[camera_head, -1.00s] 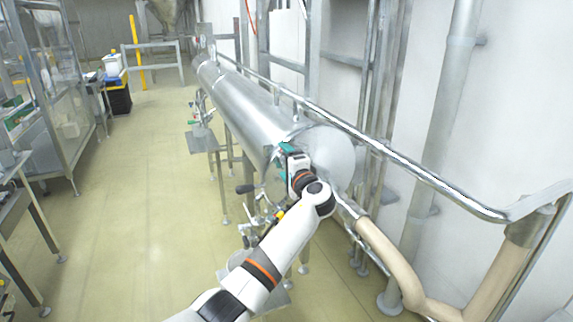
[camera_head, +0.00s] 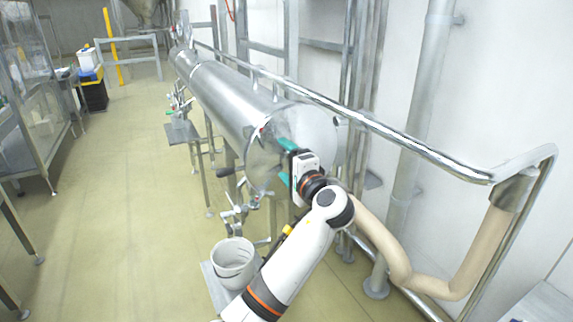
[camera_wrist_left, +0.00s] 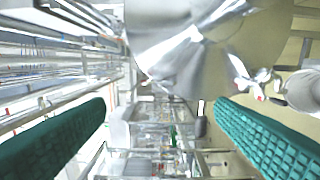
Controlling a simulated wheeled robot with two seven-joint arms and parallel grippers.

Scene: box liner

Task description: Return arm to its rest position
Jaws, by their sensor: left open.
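My left gripper (camera_head: 285,162) shows in the head view at the near end of the large steel cylinder (camera_head: 226,101). Its two teal fingers are spread apart with nothing between them. In the left wrist view the gripper (camera_wrist_left: 160,135) also shows open, with a teal finger at each side. The cylinder's shiny end (camera_wrist_left: 195,45) fills the top middle of that view. I cannot tell from the pictures whether a finger touches the cylinder. My left arm (camera_head: 300,248) comes up from the bottom of the head view. My right gripper is not in view.
A white bucket (camera_head: 233,258) stands on a low platform left of my arm, under the valve (camera_head: 235,212). A metal rail (camera_head: 400,138) runs along the right, with a beige hose (camera_head: 385,240) below it. Open floor (camera_head: 110,215) lies to the left.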

